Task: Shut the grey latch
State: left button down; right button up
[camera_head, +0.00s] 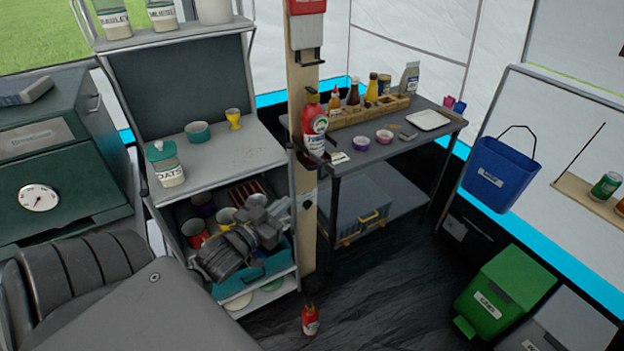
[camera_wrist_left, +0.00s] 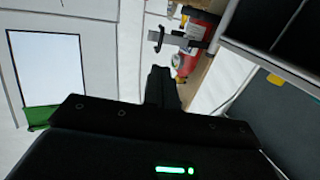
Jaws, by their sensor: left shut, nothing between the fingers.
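I cannot pick out the grey latch for certain. A small dark fitting (camera_head: 308,198) sits on the wooden post (camera_head: 303,235) beside the shelf unit. In the left wrist view, a grey piece with a black bracket (camera_wrist_left: 180,38) shows in front of something red. My left gripper (camera_head: 281,207) is in front of the open lower bay of the shelf unit, just left of the post. Its closed black fingers show in the left wrist view (camera_wrist_left: 162,90), shut and empty. I cannot tell whether they touch anything. My right gripper is not in view.
A red extinguisher (camera_head: 314,125) hangs on the post. A teal crate (camera_head: 262,270) and several cups (camera_head: 190,228) are in the shelf unit behind my arm. A grey side table (camera_head: 400,150) with bottles stands to the right. A red bottle (camera_head: 310,320) stands on the floor.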

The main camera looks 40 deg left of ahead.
aim_at(319, 174)
pick_arm(q)
jog(key=w, duration=0.3)
jog(key=w+p, duration=0.1)
jog(key=w, duration=0.3)
jog(key=w+p, duration=0.1)
jog(key=w, duration=0.3)
jog(key=shift+a+f, duration=0.1)
jog(key=shift+a, duration=0.15)
jog(key=shift+w+f, duration=0.15)
jog(key=shift+w, duration=0.45)
jog(key=shift+p, duration=0.3)
